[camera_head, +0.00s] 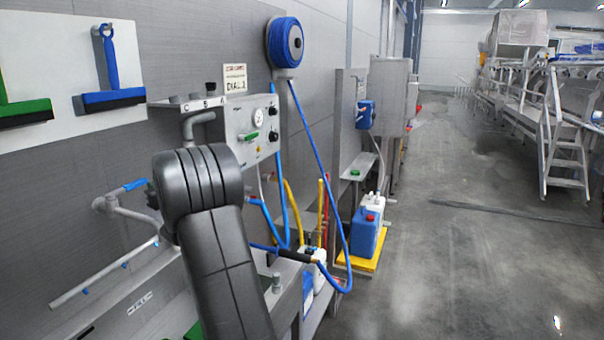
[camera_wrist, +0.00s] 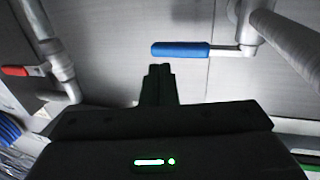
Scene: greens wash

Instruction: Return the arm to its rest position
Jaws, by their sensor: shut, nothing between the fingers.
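My gripper (camera_wrist: 160,70) shows in the wrist view as a dark shape with its two fingers together and nothing between them. It points at a grey wall panel. A blue lever handle (camera_wrist: 180,49) on a metal pipe lies just above and right of the fingertips in the picture, and a gap shows between them. In the head view my black arm (camera_head: 222,260) rises from the bottom centre and bends towards the wall; it hides my gripper there. The blue lever (camera_head: 134,185) on the grey pipe shows left of my arm.
A control box with a gauge (camera_head: 257,119) and a blue hose reel (camera_head: 285,42) are on the wall. A blue hose (camera_head: 318,165) hangs right of my arm. A red lever (camera_wrist: 15,71) is at left.

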